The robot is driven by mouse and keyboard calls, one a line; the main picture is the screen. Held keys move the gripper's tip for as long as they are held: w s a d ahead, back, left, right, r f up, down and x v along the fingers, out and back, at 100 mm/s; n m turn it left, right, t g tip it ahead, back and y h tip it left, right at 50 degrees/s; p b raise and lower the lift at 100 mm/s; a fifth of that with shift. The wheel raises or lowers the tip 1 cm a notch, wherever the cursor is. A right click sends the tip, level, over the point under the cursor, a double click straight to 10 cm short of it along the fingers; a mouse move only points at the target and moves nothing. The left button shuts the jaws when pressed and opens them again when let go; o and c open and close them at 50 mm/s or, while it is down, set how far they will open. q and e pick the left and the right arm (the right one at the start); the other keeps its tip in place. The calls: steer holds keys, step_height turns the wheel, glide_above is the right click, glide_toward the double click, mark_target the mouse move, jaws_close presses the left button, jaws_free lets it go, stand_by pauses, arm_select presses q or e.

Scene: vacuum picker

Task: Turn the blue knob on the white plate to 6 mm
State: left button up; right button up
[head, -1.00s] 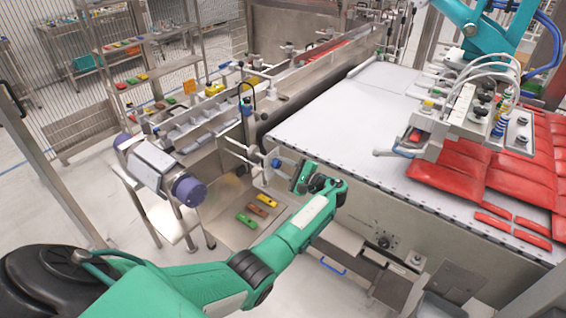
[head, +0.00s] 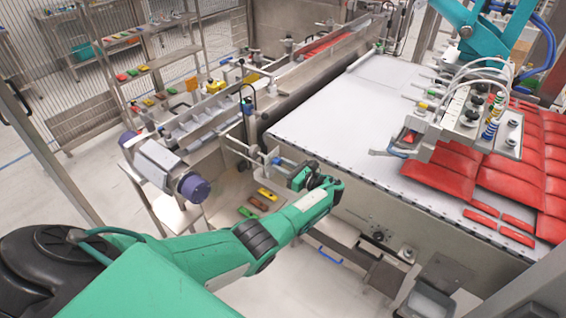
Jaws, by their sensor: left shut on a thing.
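The blue knob (head: 275,160) shows as a small blue spot by the side rail of the machine, left of the conveyor's near corner. The white plate behind it is too small and too covered to make out, and I cannot read its scale. My left gripper (head: 280,165) reaches in from the right of the knob, its fingers pointing left. It is shut on the blue knob, and the fingers partly cover it. My right gripper is not in view.
The white conveyor (head: 340,120) lies right of the knob, with red packs (head: 440,177) under a suction tool (head: 470,125). Yellow, red and green blocks (head: 257,203) lie below the knob. A purple-ended roller (head: 193,187) stands at the left.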

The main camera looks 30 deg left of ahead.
arm_select(q)
steer(key=shift+m+p, duration=0.5)
steer(key=shift+m, duration=0.6)
steer(key=shift+f, duration=0.1)
steer(key=o, duration=1)
steer(key=shift+d, duration=0.1)
steer(key=shift+s+d+b, duration=0.2)
steer(key=shift+d+b, duration=0.4)
steer(key=shift+d, duration=1.65)
steer(key=shift+s+d+b, duration=0.15)
steer(key=shift+d+b, duration=0.5)
steer(key=shift+d, duration=1.65)
steer(key=shift+s+d+b, duration=0.2)
steer(key=shift+d+b, duration=0.4)
steer(key=shift+d, duration=1.65)
